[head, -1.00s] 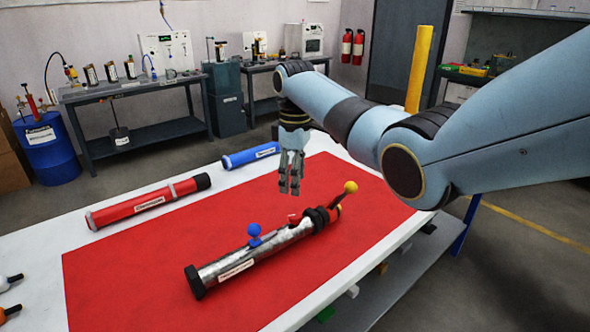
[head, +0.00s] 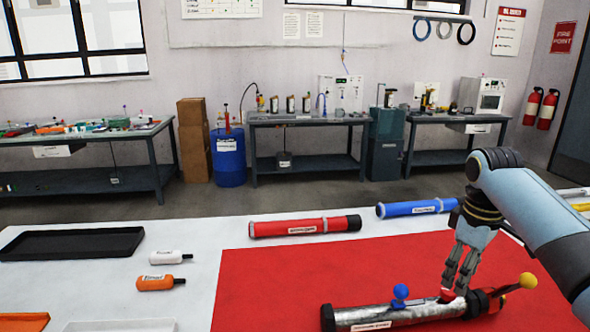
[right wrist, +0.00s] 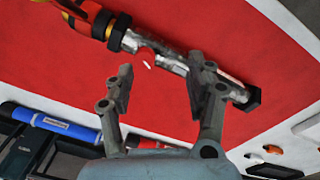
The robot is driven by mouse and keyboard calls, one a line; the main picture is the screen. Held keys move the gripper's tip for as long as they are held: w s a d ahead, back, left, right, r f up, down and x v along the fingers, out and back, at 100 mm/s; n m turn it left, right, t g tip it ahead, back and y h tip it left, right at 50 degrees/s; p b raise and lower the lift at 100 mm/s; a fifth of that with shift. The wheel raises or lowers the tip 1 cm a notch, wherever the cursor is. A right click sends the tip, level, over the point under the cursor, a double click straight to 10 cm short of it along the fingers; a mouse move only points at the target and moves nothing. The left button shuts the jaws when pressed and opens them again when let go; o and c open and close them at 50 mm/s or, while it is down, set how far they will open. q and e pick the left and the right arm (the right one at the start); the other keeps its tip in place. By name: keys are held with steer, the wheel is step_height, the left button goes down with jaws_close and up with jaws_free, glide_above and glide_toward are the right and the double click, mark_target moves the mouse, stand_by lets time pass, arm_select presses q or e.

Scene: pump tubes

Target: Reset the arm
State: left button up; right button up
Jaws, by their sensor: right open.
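A silver pump tube (head: 385,314) with a blue knob (head: 401,292), a black collar and a yellow ball-ended handle (head: 527,281) lies on the red mat (head: 270,290). It also shows in the right wrist view (right wrist: 165,54), beyond the fingers. My right gripper (head: 455,285) points down at the tube, its fingertips near a small red part on it; it also shows in the right wrist view (right wrist: 163,85). Its fingers are apart with nothing between them. I cannot tell the exact gap to the tube. My left gripper is not in view.
A red tube (head: 300,227) and a blue tube (head: 412,208) lie behind the mat. A black tray (head: 75,258), a white bottle (head: 168,257) and an orange bottle (head: 158,282) are on the left of the white table. Benches stand against the back wall.

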steer(key=s+a+f+m+t, duration=0.1)
steer(key=s+a+f, duration=0.1)
steer(key=s, duration=0.5)
steer(key=s+a+f+m, duration=0.1)
steer(key=s+a+f, duration=0.15)
steer(key=s, duration=0.55)
steer(key=s+a+r+m+t, duration=0.1)
steer(key=s+a+r+m, duration=0.15)
steer(key=s, duration=0.55)
steer(key=s+a+r+m+t, duration=0.1)
steer(key=s+r, duration=0.2)
steer(key=s, duration=0.5)
steer(key=s+d+f+b, duration=0.1)
steer(key=f+b, duration=0.1)
steer(key=f, duration=0.9)
steer(key=s+d+f+g+b, duration=0.1)
steer(key=f+b, duration=0.2)
steer(key=f, duration=0.9)
steer(key=s+d+f+b, duration=0.1)
steer(key=f+b, duration=0.1)
steer(key=f, duration=0.9)
steer(key=s+d+f+g+b, duration=0.1)
steer(key=s+f+b, duration=0.3)
steer(key=s+f, duration=1.3)
step_height(320, 180, down, 2)
steer(key=shift+s+f+g+b, duration=0.25)
steer(key=shift+s+g+b, duration=0.05)
steer(key=shift+m, duration=0.25)
